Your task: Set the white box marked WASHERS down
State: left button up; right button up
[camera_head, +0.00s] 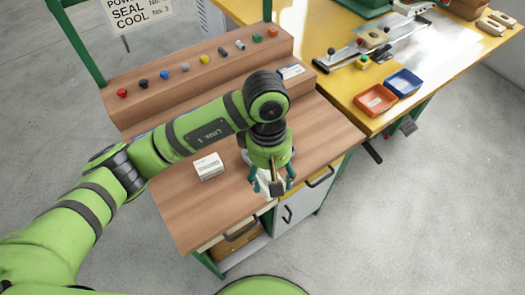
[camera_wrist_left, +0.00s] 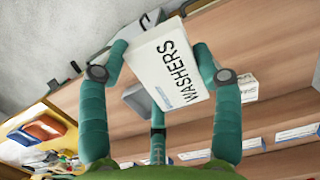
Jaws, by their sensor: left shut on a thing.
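The white box marked WASHERS (camera_wrist_left: 170,68) is between the teal fingers of my left gripper (camera_wrist_left: 158,66), with its lettered face towards the left wrist camera. The gripper is shut on it. In the head view my left gripper (camera_head: 272,184) points down over the front right part of the wooden bench (camera_head: 205,215), close to its front edge. There the fingers and arm hide most of the box. I cannot tell whether the box touches the bench top. My right gripper is in neither view.
Another white box (camera_head: 209,166) lies on the bench to the left of the gripper. Several coloured knobs (camera_head: 164,75) line the raised step behind. A yellow table (camera_head: 345,85) with an orange tray (camera_head: 376,99) and a blue tray (camera_head: 404,83) adjoins at right. The bench's front left is clear.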

pick_arm(q)
jog(key=p, duration=0.3)
send_over(234, 184)
notch_tip(234, 184, down, 6)
jog(key=shift+f, duration=0.2)
jog(key=shift+w+a+f, duration=0.1)
jog(key=shift+w+f, duration=0.05)
jog(key=shift+w, duration=0.05)
jog(key=shift+f, duration=0.4)
notch_tip(234, 184, down, 3)
jog(key=shift+f+p, duration=0.1)
jog(key=shift+p, duration=0.55)
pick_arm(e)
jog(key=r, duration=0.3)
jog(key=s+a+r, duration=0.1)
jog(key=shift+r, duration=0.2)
pick_arm(q)
jog(key=shift+f, duration=0.15)
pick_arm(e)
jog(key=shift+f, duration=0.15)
pick_arm(q)
jog(key=shift+f+b, duration=0.15)
jog(key=shift+b, duration=0.2)
jog(key=o, duration=1.3)
jog(key=shift+c, duration=0.2)
